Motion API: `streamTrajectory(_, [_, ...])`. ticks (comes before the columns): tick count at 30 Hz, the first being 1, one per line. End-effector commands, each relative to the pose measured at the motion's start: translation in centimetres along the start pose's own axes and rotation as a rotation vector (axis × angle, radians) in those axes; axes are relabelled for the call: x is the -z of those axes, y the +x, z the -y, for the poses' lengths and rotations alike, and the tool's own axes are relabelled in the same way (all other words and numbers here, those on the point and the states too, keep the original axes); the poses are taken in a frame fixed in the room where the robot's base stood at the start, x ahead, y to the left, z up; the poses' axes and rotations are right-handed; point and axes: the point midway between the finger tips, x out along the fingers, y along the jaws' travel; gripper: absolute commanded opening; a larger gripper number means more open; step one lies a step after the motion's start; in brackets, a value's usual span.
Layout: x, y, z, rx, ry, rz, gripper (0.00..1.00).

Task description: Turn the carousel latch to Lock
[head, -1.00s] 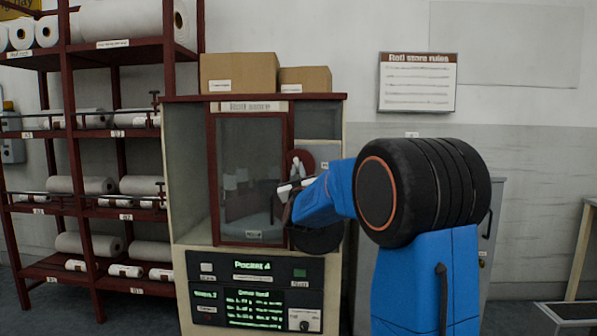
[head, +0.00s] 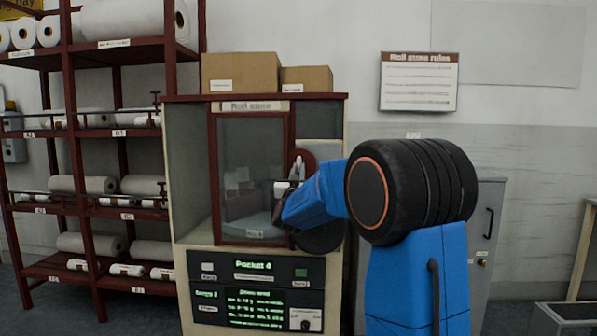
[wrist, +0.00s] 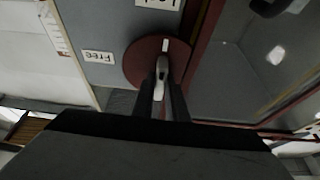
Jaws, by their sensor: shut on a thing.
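The carousel latch is a dark red disc (wrist: 140,62) with a pale grey lever (wrist: 160,78) across it, on the grey front beside the glass door. A white mark shows on the disc's upper part in the wrist view, toward the partly cut-off Lock label (wrist: 156,3). The Free label (wrist: 98,57) is left of the disc; both labels appear upside down. My gripper (wrist: 161,92) is shut on the lever, one finger on each side. In the head view the red disc (head: 306,157) shows behind my gripper, which hides its lower part.
The cabinet's framed glass door (head: 249,170) is just left of the latch. A control panel (head: 255,290) reading "Pocket 4" is below. Cardboard boxes (head: 240,72) sit on top. A roll rack (head: 75,170) stands left, a grey locker (head: 488,215) right.

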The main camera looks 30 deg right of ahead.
Motion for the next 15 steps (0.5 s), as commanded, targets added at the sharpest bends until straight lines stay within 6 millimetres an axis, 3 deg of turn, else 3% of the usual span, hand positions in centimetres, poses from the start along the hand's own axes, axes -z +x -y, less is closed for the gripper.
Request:
streamTrajectory(2, [-0.12, -0.04, -0.02, 0.0, 0.0, 0.002, 0.0])
streamTrajectory(3, [-0.12, -0.04, -0.02, 0.0, 0.0, 0.002, 0.15])
streamTrajectory(5, [-0.11, -0.03, -0.01, 0.0, 0.0, 0.002, 0.29])
streamTrajectory(15, [-0.01, -0.14, 0.01, 0.0, 0.0, 0.0, 0.31])
